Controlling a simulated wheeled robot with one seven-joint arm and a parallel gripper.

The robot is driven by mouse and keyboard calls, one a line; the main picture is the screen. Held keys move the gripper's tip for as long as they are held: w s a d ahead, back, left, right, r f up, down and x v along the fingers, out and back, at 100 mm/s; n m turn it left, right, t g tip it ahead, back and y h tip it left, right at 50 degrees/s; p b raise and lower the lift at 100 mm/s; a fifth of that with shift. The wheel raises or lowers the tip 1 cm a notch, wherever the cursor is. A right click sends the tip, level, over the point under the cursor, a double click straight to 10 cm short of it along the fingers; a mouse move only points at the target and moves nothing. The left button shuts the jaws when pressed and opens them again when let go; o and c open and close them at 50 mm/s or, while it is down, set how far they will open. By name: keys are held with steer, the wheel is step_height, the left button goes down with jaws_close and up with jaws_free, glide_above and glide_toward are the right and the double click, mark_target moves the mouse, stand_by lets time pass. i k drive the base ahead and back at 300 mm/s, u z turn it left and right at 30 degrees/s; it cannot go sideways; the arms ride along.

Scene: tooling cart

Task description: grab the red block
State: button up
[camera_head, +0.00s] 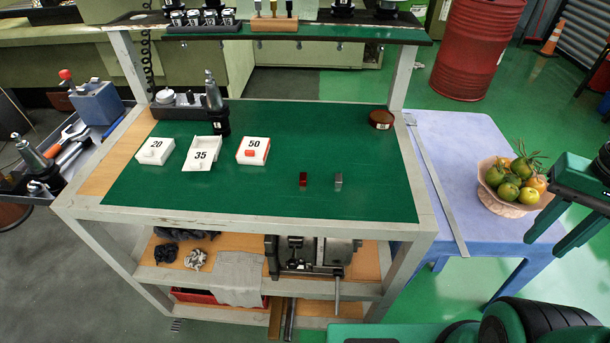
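A small dark red block (303,180) stands on the green top of the cart (250,193), right of centre and toward the front edge. A small grey metal block (338,181) stands just to its right, with a gap between them. My gripper (543,246) is at the right edge of the view, beyond the cart's right side and near the blue table. Its two green fingers point down and left with a gap between them. It is open, with nothing seen between the fingers, and well apart from the red block.
A brown round tin (381,119) is at the back right. A fruit basket (512,206) and metal ruler (438,190) lie on the blue table (470,150). An upper shelf (330,32) spans the back.

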mark_target(303, 175)
steer(key=u, duration=0.05)
steer(key=k, duration=1.15)
steer(key=u, duration=0.4)
